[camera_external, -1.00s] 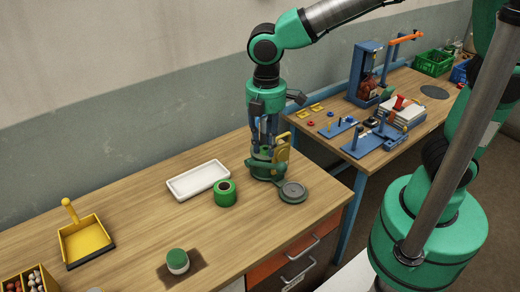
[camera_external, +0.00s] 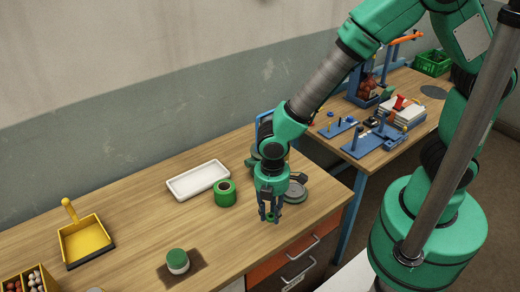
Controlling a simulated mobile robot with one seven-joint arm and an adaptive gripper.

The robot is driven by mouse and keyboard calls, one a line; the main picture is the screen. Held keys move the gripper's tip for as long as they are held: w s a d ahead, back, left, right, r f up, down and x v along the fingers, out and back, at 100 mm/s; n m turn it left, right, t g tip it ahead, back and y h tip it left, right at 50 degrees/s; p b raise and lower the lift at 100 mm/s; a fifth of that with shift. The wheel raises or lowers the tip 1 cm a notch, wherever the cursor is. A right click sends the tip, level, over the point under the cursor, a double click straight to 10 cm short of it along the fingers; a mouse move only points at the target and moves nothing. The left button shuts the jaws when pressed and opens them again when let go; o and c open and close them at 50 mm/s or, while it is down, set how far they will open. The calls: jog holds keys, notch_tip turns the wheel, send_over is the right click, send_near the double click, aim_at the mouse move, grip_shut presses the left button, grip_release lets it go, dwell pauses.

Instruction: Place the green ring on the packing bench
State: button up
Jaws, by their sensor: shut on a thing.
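My gripper (camera_external: 269,213) points straight down over the front right part of the near wooden bench (camera_external: 225,240). It is shut on a small green ring (camera_external: 270,217), which shows low between the fingertips. The fingers hide part of the ring. I cannot tell whether the ring touches the bench top or is just above it. A second wooden bench (camera_external: 390,150) stands at the back right. The frames do not show which of the two is called the packing bench.
A green roll (camera_external: 226,194) and a white tray (camera_external: 198,180) lie left of my gripper. A grey round plate (camera_external: 294,192) is close behind it. A green-capped pot (camera_external: 177,261) and yellow dustpan (camera_external: 85,241) are farther left. The bench front is mostly clear.

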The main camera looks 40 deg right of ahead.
notch_tip(320, 180, down, 6)
jog(key=shift+r, duration=0.2)
jog(key=shift+w+a, duration=0.1)
send_over(223, 237)
jog(key=shift+f, duration=0.75)
dwell(0.3)
jog(key=shift+f+b, duration=0.35)
jog(key=shift+f, duration=1.4)
jog(key=shift+f, duration=0.1)
jog(key=o, duration=0.9)
